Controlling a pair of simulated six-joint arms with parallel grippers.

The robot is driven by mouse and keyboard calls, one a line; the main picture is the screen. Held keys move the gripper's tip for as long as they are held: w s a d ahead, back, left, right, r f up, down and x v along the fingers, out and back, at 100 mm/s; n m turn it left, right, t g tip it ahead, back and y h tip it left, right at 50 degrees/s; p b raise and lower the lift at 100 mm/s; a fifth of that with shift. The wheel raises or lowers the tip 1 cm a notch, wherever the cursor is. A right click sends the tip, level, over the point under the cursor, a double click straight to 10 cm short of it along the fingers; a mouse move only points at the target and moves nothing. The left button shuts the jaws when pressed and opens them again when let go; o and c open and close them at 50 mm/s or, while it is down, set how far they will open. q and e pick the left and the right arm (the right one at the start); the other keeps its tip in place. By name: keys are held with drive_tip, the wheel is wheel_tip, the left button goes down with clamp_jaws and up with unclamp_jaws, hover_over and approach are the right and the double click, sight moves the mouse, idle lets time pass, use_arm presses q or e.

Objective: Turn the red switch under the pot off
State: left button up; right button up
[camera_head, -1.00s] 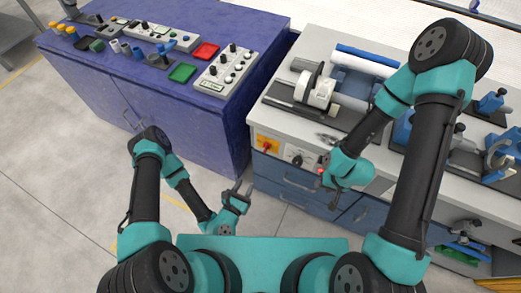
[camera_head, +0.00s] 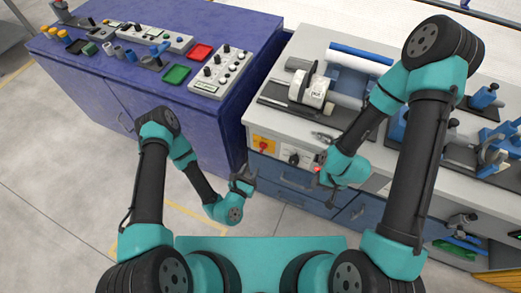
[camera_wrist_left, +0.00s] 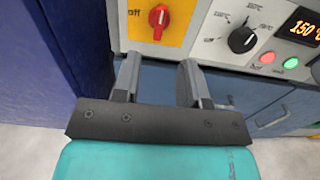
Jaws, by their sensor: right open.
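The red switch (camera_head: 263,147) is a rotary knob on a yellow plate on the front of the grey bench, below the pot (camera_head: 317,88), a white round part with lettering. In the left wrist view the red knob (camera_wrist_left: 158,18) stands roughly upright, with "off" printed to its left. My left gripper (camera_wrist_left: 157,72) is open and empty, its two fingers pointing at the panel just below the switch and apart from it. In the head view my left gripper (camera_head: 245,181) is below and left of the switch. My right gripper (camera_head: 318,178) is near the panel, right of the switch.
A black dial (camera_wrist_left: 242,39), a red button (camera_wrist_left: 267,57), a green button (camera_wrist_left: 290,62) and a lit display (camera_wrist_left: 303,27) sit right of the switch. Blue drawers (camera_head: 283,178) lie below. A purple cabinet (camera_head: 215,125) stands close on the left.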

sight(261, 150)
use_arm(q)
drive_tip(key=x, duration=1)
drive_tip(key=shift+w, duration=0.15)
drive_tip(key=c, duration=0.5)
drive_tip(key=shift+c, duration=0.2)
